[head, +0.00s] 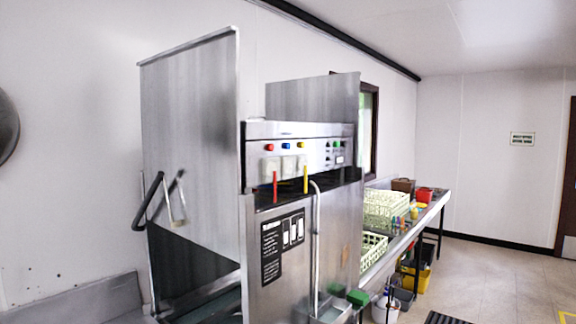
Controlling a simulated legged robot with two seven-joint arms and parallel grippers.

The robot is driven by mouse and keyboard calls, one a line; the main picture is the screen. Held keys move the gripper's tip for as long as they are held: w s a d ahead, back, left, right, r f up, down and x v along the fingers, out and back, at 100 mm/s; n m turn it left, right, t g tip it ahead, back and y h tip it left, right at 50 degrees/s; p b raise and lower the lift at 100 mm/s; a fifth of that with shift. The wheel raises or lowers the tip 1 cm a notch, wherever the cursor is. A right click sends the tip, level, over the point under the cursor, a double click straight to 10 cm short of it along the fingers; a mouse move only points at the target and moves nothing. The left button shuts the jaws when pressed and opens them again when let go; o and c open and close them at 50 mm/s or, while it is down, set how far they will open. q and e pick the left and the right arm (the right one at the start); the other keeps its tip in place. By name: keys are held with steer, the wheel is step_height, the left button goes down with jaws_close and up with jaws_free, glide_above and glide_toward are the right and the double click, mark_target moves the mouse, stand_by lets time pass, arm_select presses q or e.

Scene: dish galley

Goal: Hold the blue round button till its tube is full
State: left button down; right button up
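The blue round button (285,146) sits on the steel front panel of the dish machine (285,230), between a red round button (269,147) and a yellow round button (301,145). Pale whitish pieces (287,166) show below the buttons. A thin red upright tube or strip (275,187) stands under the red button and a yellow one (306,180) under the yellow button. I cannot make out a blue one between them. The buttons are small, and I cannot tell whether any is pressed. Neither of my grippers is in view.
A curved pale pipe (318,240) runs down the machine's front. A dark handle (149,201) sticks out at left. Right of the machine, a counter (408,237) holds pale racks (385,212). Floor (490,275) is open at right.

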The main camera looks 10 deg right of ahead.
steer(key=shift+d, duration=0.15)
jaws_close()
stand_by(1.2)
